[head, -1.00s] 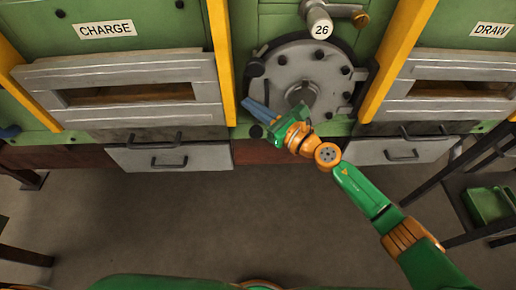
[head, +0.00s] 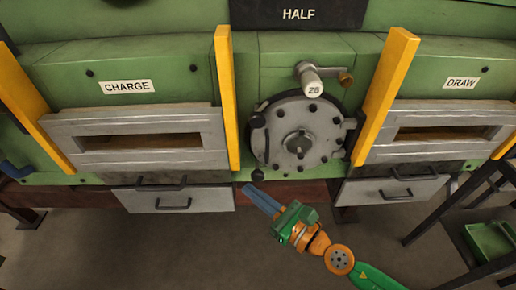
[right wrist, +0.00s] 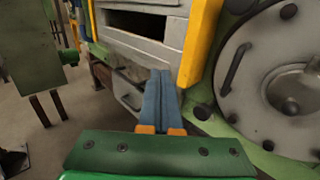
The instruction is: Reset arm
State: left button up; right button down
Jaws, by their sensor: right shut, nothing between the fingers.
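My right arm comes in from the lower right in the head view. Its gripper (head: 262,200) is shut and empty, with its blue fingers together, pointing up and left. It hangs in front of the furnace, below the round grey bolted cover (head: 322,145), apart from it in the picture. In the right wrist view the shut blue fingers (right wrist: 160,98) point toward the grey charge door (right wrist: 150,38), with the round cover (right wrist: 285,75) at the right. My left gripper is not in view.
The green furnace front has a CHARGE door (head: 140,162) at left and a DRAW door (head: 445,152) at right, each with handles below. Yellow posts (head: 228,100) flank the cover. A dark stand with a green tray (head: 490,240) is at lower right. The floor in front is open.

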jog(key=w+d+f+m+t+h, duration=0.1)
jog(key=w+d+f+m+h, duration=0.2)
jog(key=f+m, duration=0.4)
jog(key=w+d+f+m+h, duration=0.1)
jog(key=d+f+m+h, duration=0.3)
jog(key=d+f+m, duration=0.25)
jog(key=s+d+f+m+g+h, duration=0.1)
jog(key=s+d+f+m+h, duration=0.2)
jog(key=f+m, duration=0.35)
jog(key=s+d+f+m+g+h, duration=0.1)
jog(key=s+d+f+m+g, duration=0.2)
jog(key=f+m, duration=0.35)
jog(key=s+d+f+m+g+h, duration=0.1)
jog(key=s+f+m, duration=0.4)
jog(key=s, duration=0.5)
jog(key=s+d+f+m+g+h, duration=0.1)
jog(key=s+d+f+m+g, duration=0.2)
jog(key=s, duration=0.7)
jog(key=s+d+f+m+g, duration=0.2)
jog(key=s+f+m+g, duration=0.1)
jog(key=s+f+m, duration=0.4)
jog(key=s+m, duration=0.2)
jog(key=s, duration=0.1)
jog(key=shift+f+g+h, duration=0.3)
jog(key=shift+f+h, duration=0.05)
jog(key=shift+h, duration=0.05)
jog(key=shift+w, duration=0.15)
